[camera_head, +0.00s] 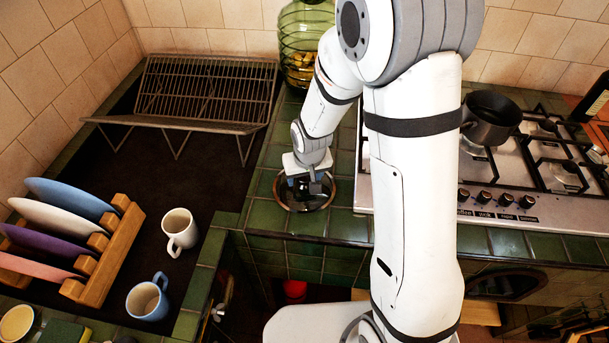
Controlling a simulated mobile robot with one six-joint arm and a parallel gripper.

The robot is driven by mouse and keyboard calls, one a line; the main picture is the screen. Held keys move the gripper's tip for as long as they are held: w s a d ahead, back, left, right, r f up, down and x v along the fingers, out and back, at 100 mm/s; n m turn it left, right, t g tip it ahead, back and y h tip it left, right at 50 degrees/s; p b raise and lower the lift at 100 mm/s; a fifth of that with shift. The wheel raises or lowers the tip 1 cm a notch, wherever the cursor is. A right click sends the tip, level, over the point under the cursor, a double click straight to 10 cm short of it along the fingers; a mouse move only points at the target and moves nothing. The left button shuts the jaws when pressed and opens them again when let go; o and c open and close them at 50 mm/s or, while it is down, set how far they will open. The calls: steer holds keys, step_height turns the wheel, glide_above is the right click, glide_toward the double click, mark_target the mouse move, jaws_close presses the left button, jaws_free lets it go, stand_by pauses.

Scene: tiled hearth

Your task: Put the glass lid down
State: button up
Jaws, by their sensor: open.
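The glass lid (283,202) is a clear disc with a thin metal rim and a dark knob in the middle. It appears to lie flat on the green tiled counter (262,223), left of the stove. My gripper (304,189) is right above the lid, pointing down, with its jaws open around or beside the dark knob. The small view does not show whether the fingers touch the knob. My gripper hides part of the lid's middle and far side.
A gas stove (540,165) with a dark pot (490,117) stands at right. A green glass jar (303,45) stands behind. At left are a wire drying rack (200,95), a wooden plate rack (112,250), a white mug (180,232) and a blue mug (148,300).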

mark_target(308, 194)
steer(key=shift+r, duration=0.1)
steer(key=a+v, duration=0.1)
steer(key=v, duration=1)
steer(key=s+d+r+m, duration=0.1)
steer(key=s+d+r, duration=0.4)
steer(key=s, duration=0.3)
steer(key=s+d+r+m, duration=0.1)
steer(key=s+d+r, duration=0.4)
steer(key=s+d, duration=0.2)
steer(key=shift+s+d+h, duration=0.2)
steer(key=shift+s+h, duration=0.1)
steer(key=shift+s, duration=0.15)
steer(key=shift+c, duration=0.5)
